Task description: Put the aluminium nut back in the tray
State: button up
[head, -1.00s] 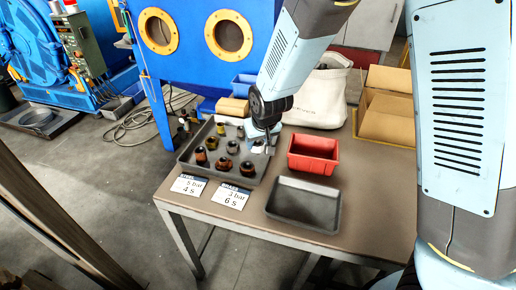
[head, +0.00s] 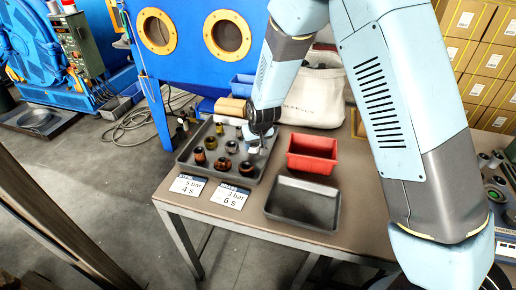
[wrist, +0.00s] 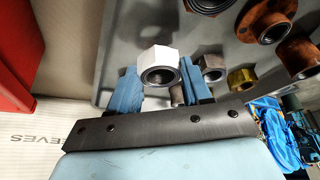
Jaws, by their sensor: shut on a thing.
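The aluminium nut (wrist: 160,66) is a pale silver hexagonal nut with a dark threaded hole. In the wrist view it sits between the two blue fingers of my gripper (wrist: 161,84), which is shut on it. The grey parts tray (head: 212,174) stands on the table; it shows behind the nut in the wrist view (wrist: 125,30). In the head view my gripper (head: 256,146) is at the tray's right side, low over it. The nut is hard to make out there. I cannot tell whether it touches the tray floor.
Several brown, black and brass fittings (head: 222,164) lie in the parts tray. A red bin (head: 312,153) and an empty dark tray (head: 306,204) stand to the right. A white bag (head: 315,98) is behind. Two label cards (head: 229,196) lie in front.

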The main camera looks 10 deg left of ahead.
jog(key=shift+f, duration=1.05)
jog(key=shift+f, duration=0.1)
jog(key=o, duration=1.2)
jog(key=shift+v, duration=6.1)
jog(key=shift+s, duration=0.1)
